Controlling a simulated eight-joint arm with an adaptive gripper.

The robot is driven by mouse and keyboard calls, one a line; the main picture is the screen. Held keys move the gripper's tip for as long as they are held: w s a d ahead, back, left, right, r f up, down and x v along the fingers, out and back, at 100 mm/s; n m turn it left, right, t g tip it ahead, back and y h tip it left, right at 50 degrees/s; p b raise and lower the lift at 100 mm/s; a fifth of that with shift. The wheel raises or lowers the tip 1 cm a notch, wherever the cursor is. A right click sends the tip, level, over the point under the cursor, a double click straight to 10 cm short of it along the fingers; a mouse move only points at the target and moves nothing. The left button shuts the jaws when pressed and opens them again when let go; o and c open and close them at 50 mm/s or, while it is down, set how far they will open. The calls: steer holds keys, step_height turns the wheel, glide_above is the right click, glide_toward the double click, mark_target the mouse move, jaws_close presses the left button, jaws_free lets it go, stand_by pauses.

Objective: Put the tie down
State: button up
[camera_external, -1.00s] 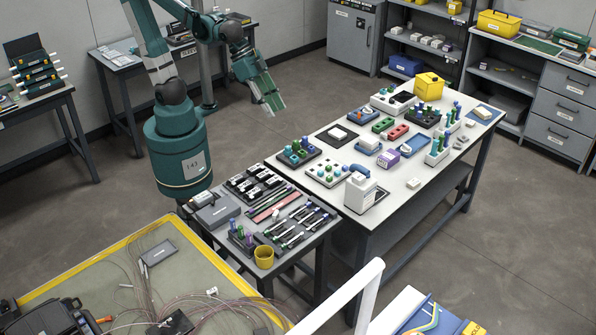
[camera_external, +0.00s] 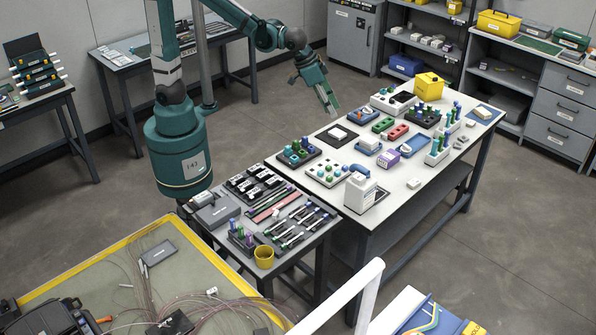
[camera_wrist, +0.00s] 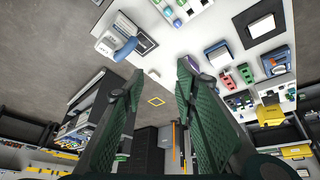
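My gripper (camera_external: 333,105) hangs in the air near the left rear edge of the long white table (camera_external: 415,190). In the wrist view its two green-padded fingers (camera_wrist: 160,74) stand apart, with a clear gap between the tips. I see nothing held in that gap. I cannot make out a tie in either view.
The white table carries trays of coloured pegs, a yellow box (camera_external: 429,87), a purple box (camera_external: 387,158) and a white dispenser (camera_external: 360,192). A smaller tool table stands to its left, with a yellow cup (camera_external: 264,257).

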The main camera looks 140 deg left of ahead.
steer(key=w+a+f+n+g, duration=0.1)
steer(key=a+f, duration=0.2)
steer(key=a, duration=0.4)
steer(key=w+a+f+n+y, duration=0.1)
steer(key=a+f+n, duration=0.1)
steer(key=a+f, duration=0.35)
steer(key=w+a+f+n+g, duration=0.1)
steer(key=a, duration=0.7)
steer(key=s+a+f+n+g, duration=0.1)
steer(key=s+a+f+n, duration=0.1)
steer(key=a+f, duration=0.5)
steer(key=s+a+f+n, duration=0.2)
steer(key=a+f, duration=0.5)
steer(key=a, duration=0.5)
steer(key=shift+s+f+g, duration=0.2)
steer(key=shift+s+g, duration=0.2)
steer(key=shift+s, duration=0.15)
steer(key=shift+f, duration=0.1)
steer(key=shift+x, duration=1.15)
steer(key=shift+f, duration=0.1)
